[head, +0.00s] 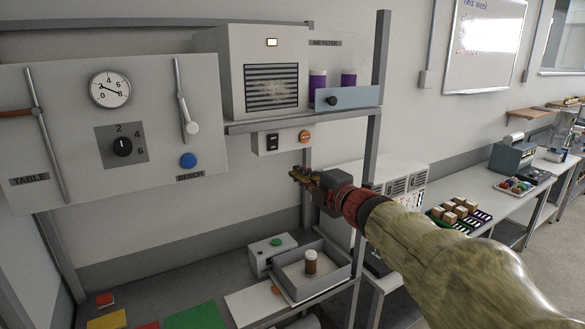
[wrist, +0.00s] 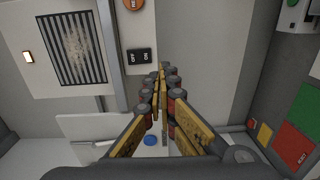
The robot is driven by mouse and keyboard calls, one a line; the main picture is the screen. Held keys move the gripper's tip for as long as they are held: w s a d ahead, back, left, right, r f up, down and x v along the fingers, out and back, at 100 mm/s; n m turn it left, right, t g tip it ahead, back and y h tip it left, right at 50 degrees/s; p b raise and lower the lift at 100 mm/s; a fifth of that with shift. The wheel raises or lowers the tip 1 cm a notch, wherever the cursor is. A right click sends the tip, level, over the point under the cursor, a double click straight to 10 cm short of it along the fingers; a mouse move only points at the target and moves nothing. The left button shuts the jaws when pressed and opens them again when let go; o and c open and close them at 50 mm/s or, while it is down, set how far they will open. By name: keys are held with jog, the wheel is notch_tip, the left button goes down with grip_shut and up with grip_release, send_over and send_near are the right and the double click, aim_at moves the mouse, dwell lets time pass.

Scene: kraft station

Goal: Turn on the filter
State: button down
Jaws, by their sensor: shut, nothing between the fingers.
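The air filter (head: 263,80) is a pale box with a dusty grille on the upper shelf, under an AIR FILTER sign (head: 325,43). A small panel (head: 288,149) below the shelf carries a black rocker switch (head: 272,142) and an orange button (head: 305,137). The wrist view shows the rocker switch (wrist: 140,57) marked OFF and ON; which side is pressed I cannot tell. My gripper (head: 296,175) is shut and empty, below the panel in the head view. In the wrist view its fingertips (wrist: 161,75) appear just beside the switch, with no clear contact.
A board on the left holds a gauge (head: 110,89), a dial (head: 122,147), levers and a blue button (head: 188,160). A grey tray (head: 338,277) with a brown jar (head: 311,262) stands below my gripper. A shelf post (head: 374,140) rises right of the panel.

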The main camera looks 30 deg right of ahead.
jog(key=shift+s+f, duration=0.15)
jog(key=shift+s, duration=0.6)
